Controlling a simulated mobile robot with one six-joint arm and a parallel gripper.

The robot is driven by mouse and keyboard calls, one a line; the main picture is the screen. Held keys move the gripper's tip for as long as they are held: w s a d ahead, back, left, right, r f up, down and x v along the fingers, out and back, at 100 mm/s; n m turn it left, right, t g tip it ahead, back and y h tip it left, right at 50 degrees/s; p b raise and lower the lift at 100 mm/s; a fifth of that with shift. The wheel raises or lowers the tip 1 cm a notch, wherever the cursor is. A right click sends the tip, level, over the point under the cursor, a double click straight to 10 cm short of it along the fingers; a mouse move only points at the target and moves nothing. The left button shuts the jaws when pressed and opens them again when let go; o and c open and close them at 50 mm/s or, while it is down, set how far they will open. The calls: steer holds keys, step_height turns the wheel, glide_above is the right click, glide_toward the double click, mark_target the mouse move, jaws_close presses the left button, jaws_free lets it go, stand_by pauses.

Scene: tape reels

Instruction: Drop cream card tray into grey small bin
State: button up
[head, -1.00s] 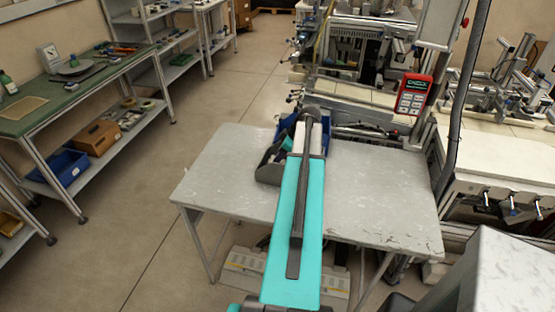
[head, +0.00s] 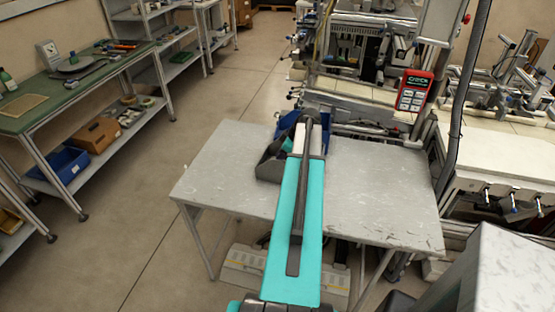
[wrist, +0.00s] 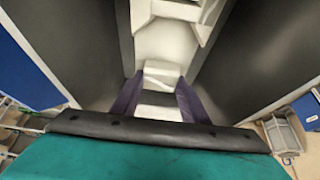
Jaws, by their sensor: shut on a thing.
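A dark grey, slant-sided shape that looks like the grey small bin (head: 268,168) sits on the metal table, left of my arm and in front of a blue bin. In the head view my arm covers part of both, and my gripper is mostly hidden. In the wrist view my gripper (wrist: 158,100) is shut on a pale, stepped piece that appears to be the cream card tray (wrist: 160,72). Dark panels flank it on both sides. I cannot tell how far the tray is from the bin floor.
A blue bin (head: 286,121) stands at the table's back edge. The metal table (head: 380,190) is clear on the right. A machine with a red handheld controller (head: 413,91) stands behind. A green-topped bench (head: 50,108) with shelves is at the left.

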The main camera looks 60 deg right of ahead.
steer(key=shift+f, duration=0.1)
steer(key=o, duration=1.2)
steer(key=shift+r, duration=0.2)
steer(key=shift+r+p, duration=0.55)
steer(key=shift+p, duration=0.05)
steer(key=shift+b+v, duration=0.65)
steer(key=shift+v, duration=0.5)
steer(key=shift+b+v, duration=1.55)
steer(key=shift+v, duration=3.2)
steer(key=shift+s, duration=0.1)
